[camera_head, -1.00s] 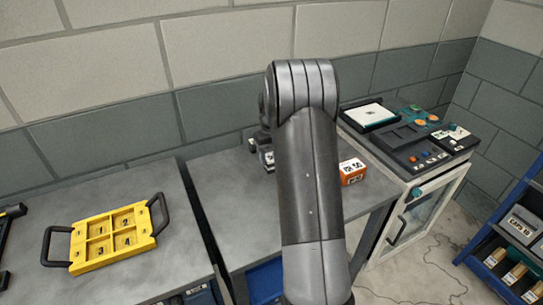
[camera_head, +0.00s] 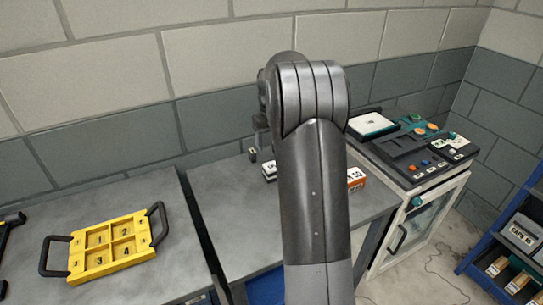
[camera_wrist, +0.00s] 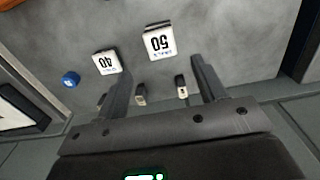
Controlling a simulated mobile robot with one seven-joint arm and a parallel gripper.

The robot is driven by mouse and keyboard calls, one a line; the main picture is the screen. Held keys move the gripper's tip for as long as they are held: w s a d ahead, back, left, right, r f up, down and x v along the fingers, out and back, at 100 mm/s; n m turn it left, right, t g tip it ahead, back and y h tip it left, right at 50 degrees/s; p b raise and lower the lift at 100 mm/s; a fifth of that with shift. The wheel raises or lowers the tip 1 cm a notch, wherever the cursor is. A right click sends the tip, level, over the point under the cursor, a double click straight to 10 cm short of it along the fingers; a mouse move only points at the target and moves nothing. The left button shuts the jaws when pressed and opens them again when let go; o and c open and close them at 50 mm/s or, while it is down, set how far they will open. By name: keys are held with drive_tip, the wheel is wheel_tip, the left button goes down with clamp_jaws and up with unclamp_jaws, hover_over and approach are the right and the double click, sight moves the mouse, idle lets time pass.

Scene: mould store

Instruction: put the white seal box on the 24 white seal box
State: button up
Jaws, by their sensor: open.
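In the wrist view a white box marked 50 (camera_wrist: 160,42) and a white box marked 40 (camera_wrist: 106,62) stand apart on the grey table; both labels appear upside down. Two small pale blocks with dark tops, one nearer the left finger (camera_wrist: 141,96) and one nearer the right (camera_wrist: 182,88), show between the fingers; their markings are too small to read. My gripper (camera_wrist: 162,72) is open with nothing held, above the table. In the head view my arm hides much of the table; a white box (camera_head: 269,170) shows beside it. I can read no 24 label.
A blue round piece (camera_wrist: 70,79) lies left of the 40 box. In the head view an orange box (camera_head: 356,180) is right of my arm. A yellow handled tray (camera_head: 112,266) is on the left table. A machine (camera_head: 415,155) stands right; the wall is close behind.

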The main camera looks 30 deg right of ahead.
drive_tip(key=s+a+r+t, duration=0.2)
drive_tip(key=s+a+r, duration=1)
drive_tip(key=s+r, duration=0.15)
drive_tip(key=s+a+f+t, duration=0.1)
drive_tip(key=s+a, duration=0.3)
drive_tip(key=s, duration=0.6)
drive_tip(key=s+a+f+t, duration=0.2)
drive_tip(key=s+a, duration=0.2)
drive_tip(key=s, duration=0.6)
drive_tip(key=shift+s+f+t, duration=0.15)
drive_tip(key=shift+f+t, duration=0.05)
drive_tip(key=shift+t, duration=0.1)
